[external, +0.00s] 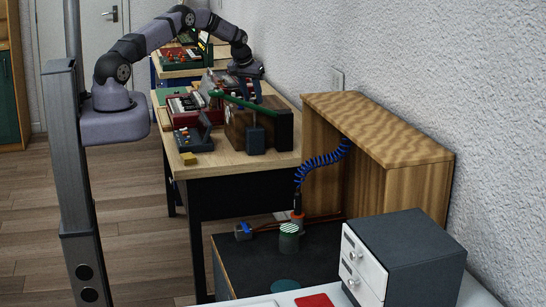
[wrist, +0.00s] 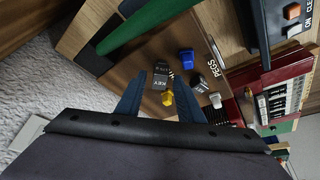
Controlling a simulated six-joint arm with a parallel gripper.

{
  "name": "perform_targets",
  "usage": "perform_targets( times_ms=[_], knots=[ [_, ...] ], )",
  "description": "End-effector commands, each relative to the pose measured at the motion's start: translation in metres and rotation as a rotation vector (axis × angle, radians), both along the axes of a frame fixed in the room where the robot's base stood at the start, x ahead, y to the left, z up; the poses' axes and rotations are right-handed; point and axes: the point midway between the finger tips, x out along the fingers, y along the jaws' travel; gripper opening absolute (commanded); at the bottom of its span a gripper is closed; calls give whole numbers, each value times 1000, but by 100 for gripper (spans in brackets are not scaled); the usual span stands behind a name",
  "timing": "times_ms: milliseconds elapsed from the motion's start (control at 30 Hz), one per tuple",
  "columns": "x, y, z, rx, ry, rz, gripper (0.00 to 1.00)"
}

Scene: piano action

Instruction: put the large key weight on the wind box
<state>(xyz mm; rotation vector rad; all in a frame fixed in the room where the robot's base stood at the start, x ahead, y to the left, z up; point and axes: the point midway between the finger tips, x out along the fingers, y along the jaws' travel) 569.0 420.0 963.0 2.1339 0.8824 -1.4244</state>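My gripper (wrist: 160,76) is open in the wrist view, its two dark blue fingers spread apart. Beyond and between the fingertips are grey blocks on a wooden surface, one with lettering that seems to read KEY (wrist: 161,82); I cannot tell if it is the large key weight. A small yellow piece (wrist: 167,98) shows between the fingers, nothing visibly gripped. In the external view my gripper (external: 246,92) is over the far workbench, by a brown wooden box (external: 272,130) with a green bar across it. I cannot tell for certain which thing is the wind box.
A blue piece (wrist: 186,59) and small grey pieces (wrist: 198,83) lie beside the label PEGS. A red keyboard unit (wrist: 282,98) is at the right. The workbench (external: 232,164) has a bare front edge. A grey drawer cabinet (external: 410,250) stands nearer the camera.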

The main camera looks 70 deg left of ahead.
Motion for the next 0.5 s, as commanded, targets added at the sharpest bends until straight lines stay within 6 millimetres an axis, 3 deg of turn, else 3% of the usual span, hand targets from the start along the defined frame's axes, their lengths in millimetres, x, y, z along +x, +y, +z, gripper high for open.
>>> perform_targets(
  times_ms=[500],
  knots=[
    [-1,-1,7,1,-1,0,37]
  ],
)
